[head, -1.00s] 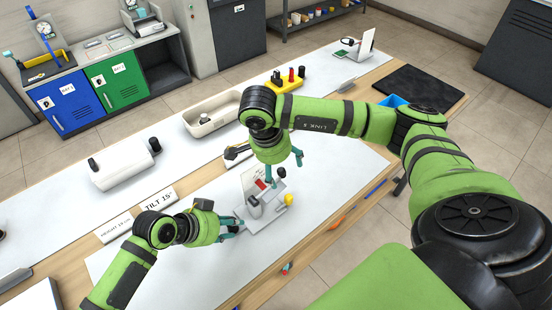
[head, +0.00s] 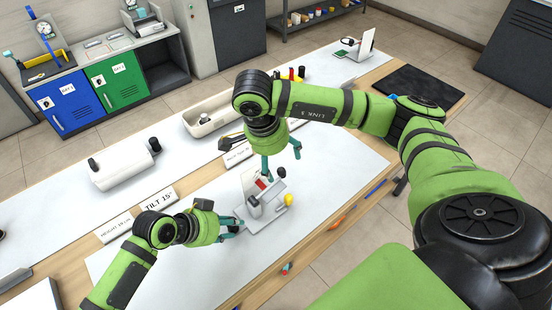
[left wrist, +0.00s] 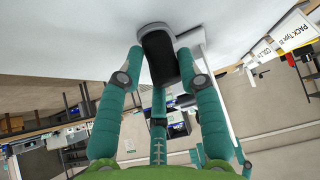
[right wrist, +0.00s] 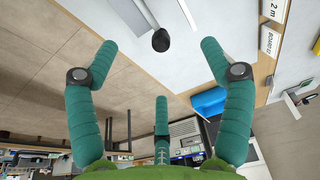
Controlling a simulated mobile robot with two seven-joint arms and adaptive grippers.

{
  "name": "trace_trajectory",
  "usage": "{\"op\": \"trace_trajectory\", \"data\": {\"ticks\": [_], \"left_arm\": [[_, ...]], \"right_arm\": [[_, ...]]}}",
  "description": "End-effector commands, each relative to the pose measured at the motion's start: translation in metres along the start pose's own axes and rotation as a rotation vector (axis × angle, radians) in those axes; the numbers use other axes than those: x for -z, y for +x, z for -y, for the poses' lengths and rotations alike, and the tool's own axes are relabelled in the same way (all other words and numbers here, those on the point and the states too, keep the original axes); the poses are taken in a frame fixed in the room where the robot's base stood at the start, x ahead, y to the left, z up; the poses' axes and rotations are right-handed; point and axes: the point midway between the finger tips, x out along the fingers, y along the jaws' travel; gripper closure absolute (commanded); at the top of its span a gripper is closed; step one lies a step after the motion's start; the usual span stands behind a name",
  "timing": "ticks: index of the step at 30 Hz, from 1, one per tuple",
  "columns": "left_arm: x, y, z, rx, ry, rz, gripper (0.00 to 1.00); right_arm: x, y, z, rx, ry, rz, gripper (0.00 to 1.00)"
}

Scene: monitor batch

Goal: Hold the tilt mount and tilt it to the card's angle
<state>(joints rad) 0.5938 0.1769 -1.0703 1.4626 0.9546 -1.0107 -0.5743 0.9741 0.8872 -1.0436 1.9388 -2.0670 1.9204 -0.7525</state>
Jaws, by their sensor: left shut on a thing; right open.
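The grey tilt mount (head: 270,212) stands on the white bench mat, with a black ball knob (head: 281,172) and a yellow knob (head: 288,199). The card reading TILT 15° (head: 160,200) lies to its left. My left gripper (head: 238,224) is shut on a black grip at the mount's left side; the grip (left wrist: 160,57) shows between its fingers in the left wrist view. My right gripper (head: 281,158) is open and empty over the mount. In the right wrist view the black ball knob (right wrist: 161,40) lies ahead of its spread fingertips.
A white device with black ends (head: 124,165) and a cream tray (head: 212,116) stand behind on the bench. Another label card (head: 114,228) is beside the tilt card. Small tools, including an orange one (head: 337,222), lie along the front edge. The mat right of the mount is clear.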

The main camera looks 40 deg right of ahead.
Motion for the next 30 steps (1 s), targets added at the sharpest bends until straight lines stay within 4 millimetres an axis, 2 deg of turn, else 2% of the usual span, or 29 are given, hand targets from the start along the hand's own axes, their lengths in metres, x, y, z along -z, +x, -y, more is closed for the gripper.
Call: {"op": "trace_trajectory", "data": {"ticks": [8, 9, 10, 11, 23, 26, 30], "left_arm": [[0.001, 0.000, 0.000, 0.000, 0.001, -0.002, 1.00], [0.001, 0.000, 0.000, 0.000, 0.001, -0.002, 0.52], [0.001, 0.000, 0.000, 0.000, 0.001, -0.002, 0.40], [0.001, 0.000, 0.000, 0.000, 0.001, -0.002, 0.36], [0.000, -0.005, 0.001, 0.001, 0.001, -0.001, 0.36], [0.000, -0.017, 0.001, 0.002, 0.001, -0.001, 0.36], [0.000, -0.045, 0.002, 0.005, 0.003, -0.001, 0.36]], "right_arm": [[0.000, 0.000, 0.000, 0.000, 0.000, 0.000, 0.19], [0.000, 0.000, 0.000, 0.000, -0.001, 0.000, 0.19], [0.000, 0.000, 0.000, 0.000, -0.001, 0.000, 0.19], [0.000, 0.000, 0.000, 0.000, -0.001, 0.000, 0.19], [0.000, 0.000, 0.000, 0.000, -0.001, 0.000, 0.19], [0.000, 0.000, 0.000, 0.000, -0.001, 0.000, 0.19], [0.000, 0.000, 0.000, 0.000, 0.000, 0.000, 0.19]]}}
